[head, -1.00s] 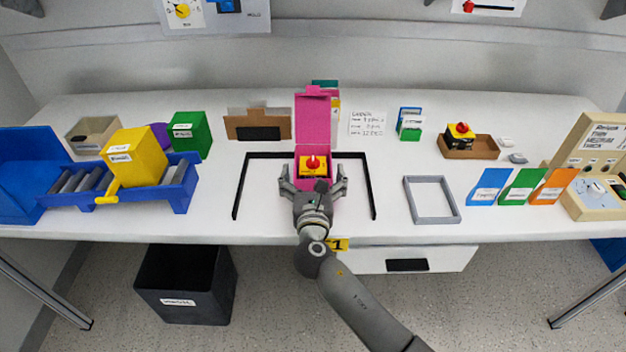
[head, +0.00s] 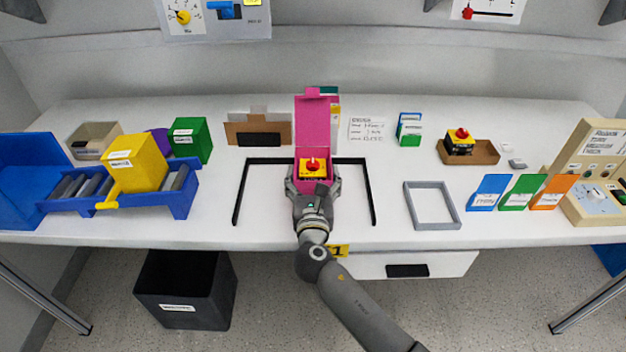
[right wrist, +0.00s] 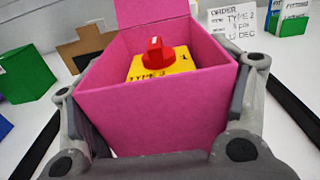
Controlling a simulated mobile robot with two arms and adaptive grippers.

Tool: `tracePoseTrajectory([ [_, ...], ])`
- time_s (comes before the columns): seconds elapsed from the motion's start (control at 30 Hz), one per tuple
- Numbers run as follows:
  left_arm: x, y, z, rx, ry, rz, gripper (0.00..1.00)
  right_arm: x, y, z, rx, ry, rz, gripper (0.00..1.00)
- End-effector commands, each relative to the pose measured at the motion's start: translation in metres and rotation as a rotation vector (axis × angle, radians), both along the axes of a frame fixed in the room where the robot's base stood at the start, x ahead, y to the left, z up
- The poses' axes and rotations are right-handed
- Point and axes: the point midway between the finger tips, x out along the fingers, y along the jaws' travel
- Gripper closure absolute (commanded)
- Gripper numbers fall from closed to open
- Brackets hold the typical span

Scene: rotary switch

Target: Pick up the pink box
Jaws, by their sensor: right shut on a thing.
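The pink box (head: 313,124) stands upright on the table with its lid raised at the back. A yellow rotary switch with a red knob (head: 312,166) sits inside it. My right gripper (head: 313,184) is shut on the pink box, with one finger on each side wall. In the right wrist view the pink box (right wrist: 150,108) fills the middle between the fingers, and the red knob (right wrist: 154,52) shows inside. Whether the box's base touches the table cannot be told. My left gripper is not in view.
A black outline (head: 238,190) on the table frames the box on the left, back and right. A brown box (head: 258,129) stands behind left, and a grey frame (head: 432,206) lies to the right. A blue roller rack with a yellow box (head: 134,163) is at far left.

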Motion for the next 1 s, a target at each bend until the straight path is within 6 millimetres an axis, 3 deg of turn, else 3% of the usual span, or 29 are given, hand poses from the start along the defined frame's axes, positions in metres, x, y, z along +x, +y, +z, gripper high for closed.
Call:
tracePoseTrajectory([
  [0.23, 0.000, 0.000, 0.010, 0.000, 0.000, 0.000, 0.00, -0.007, 0.000, 0.034, 0.003, -0.006, 0.001, 0.47],
  [0.53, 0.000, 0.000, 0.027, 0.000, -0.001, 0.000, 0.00, -0.055, 0.000, 0.091, 0.005, -0.006, 0.003, 0.47],
  [0.8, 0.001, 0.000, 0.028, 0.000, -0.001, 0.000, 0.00, -0.114, 0.000, 0.112, 0.003, -0.003, 0.002, 0.47],
  [1.0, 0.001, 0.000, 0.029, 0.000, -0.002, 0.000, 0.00, -0.135, 0.000, 0.121, 0.001, -0.003, 0.000, 0.47],
])
